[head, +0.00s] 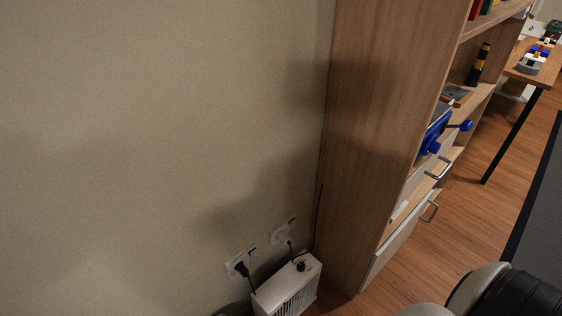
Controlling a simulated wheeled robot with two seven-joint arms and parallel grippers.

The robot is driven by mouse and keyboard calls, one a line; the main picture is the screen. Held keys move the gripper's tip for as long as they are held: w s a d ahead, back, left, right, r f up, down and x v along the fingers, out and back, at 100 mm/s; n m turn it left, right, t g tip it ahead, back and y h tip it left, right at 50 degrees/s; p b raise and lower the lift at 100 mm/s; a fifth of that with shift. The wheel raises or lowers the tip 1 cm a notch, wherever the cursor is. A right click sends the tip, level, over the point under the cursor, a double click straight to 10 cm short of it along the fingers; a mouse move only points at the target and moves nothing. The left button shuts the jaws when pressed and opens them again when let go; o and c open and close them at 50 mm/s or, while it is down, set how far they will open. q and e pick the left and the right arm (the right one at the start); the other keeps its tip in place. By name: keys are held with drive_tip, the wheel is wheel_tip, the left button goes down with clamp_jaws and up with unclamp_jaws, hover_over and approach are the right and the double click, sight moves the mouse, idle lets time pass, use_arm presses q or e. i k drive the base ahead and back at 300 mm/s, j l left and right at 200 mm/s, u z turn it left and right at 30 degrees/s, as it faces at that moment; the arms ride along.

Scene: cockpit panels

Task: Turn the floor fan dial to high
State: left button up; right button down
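A white box-shaped unit (272,290) with vent slots stands by the wall at the bottom of the head view, and its lower part is cut off by the frame edge. A small black knob (300,266) sits on its top face. I cannot tell whether this is the floor fan and its dial, and the knob's setting is too small to read. Neither of my grippers is in view.
Wall sockets (283,232) with black plugs and cords are just above the unit. A wooden shelf cabinet (375,110) stands close on its right, with drawer handles (438,168) sticking out. Wooden floor (440,240) is open further right. A table (535,65) stands at the far right.

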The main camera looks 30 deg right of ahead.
sight(301, 266)
drive_tip(key=j+z, duration=0.15)
drive_tip(key=z, duration=0.95)
